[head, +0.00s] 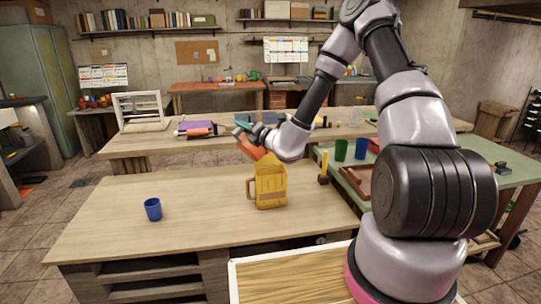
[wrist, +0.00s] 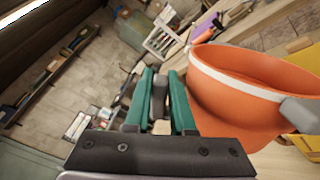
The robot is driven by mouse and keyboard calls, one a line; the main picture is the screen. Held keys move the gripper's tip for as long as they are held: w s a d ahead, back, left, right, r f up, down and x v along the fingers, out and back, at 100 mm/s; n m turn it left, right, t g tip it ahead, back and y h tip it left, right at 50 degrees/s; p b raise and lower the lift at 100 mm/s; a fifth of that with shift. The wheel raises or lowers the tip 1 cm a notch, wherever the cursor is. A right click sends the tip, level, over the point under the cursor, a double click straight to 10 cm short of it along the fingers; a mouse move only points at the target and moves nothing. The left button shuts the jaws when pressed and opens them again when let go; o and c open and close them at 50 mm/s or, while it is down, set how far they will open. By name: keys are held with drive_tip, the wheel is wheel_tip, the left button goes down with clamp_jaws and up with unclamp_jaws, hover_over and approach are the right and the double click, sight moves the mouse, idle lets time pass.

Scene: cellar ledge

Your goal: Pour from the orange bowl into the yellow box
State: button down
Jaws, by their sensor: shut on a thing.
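The orange bowl (head: 250,149) hangs tilted just above the yellow box in the head view. In the wrist view the bowl (wrist: 225,95) shows a white band under its rim and a grey handle at the right; its contents are hidden. My gripper (head: 243,126) is shut on the bowl, and in the wrist view its green fingers (wrist: 160,92) close on a grey part, seemingly another handle. The yellow box (head: 270,188) stands upright on the wooden table, with a handle on its left side. Its inside cannot be seen; yellow parts (wrist: 306,146) show behind the bowl in the wrist view.
A blue cup (head: 153,209) stands at the left of the wooden table (head: 105,215), with clear tabletop around it. A yellow-handled tool (head: 324,168) stands near the right edge. Green and blue cups and a brown tray (head: 357,183) are on the green table.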

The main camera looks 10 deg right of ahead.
drive_tip(key=shift+w+d+r+m, duration=0.35)
drive_tip(key=shift+d+r+m, duration=0.25)
drive_tip(key=shift+m, duration=0.15)
drive_tip(key=shift+w+d+r+m, duration=0.3)
drive_tip(key=shift+d+r+m, duration=0.25)
drive_tip(key=shift+m, duration=0.2)
idle(2.9)
drive_tip(key=shift+w+d+r+m+p, duration=0.1)
drive_tip(key=shift+w+d+r+m, duration=0.2)
drive_tip(key=shift+d+m, duration=0.2)
drive_tip(key=shift+w+d+r+m+p, duration=0.2)
drive_tip(key=shift+w+d+m, duration=0.15)
drive_tip(key=shift+d, duration=0.25)
drive_tip(key=shift+w+d+r+m+p, duration=0.1)
drive_tip(key=shift+w+d+r+m, duration=0.2)
drive_tip(key=shift+d+m, duration=0.2)
idle(2.0)
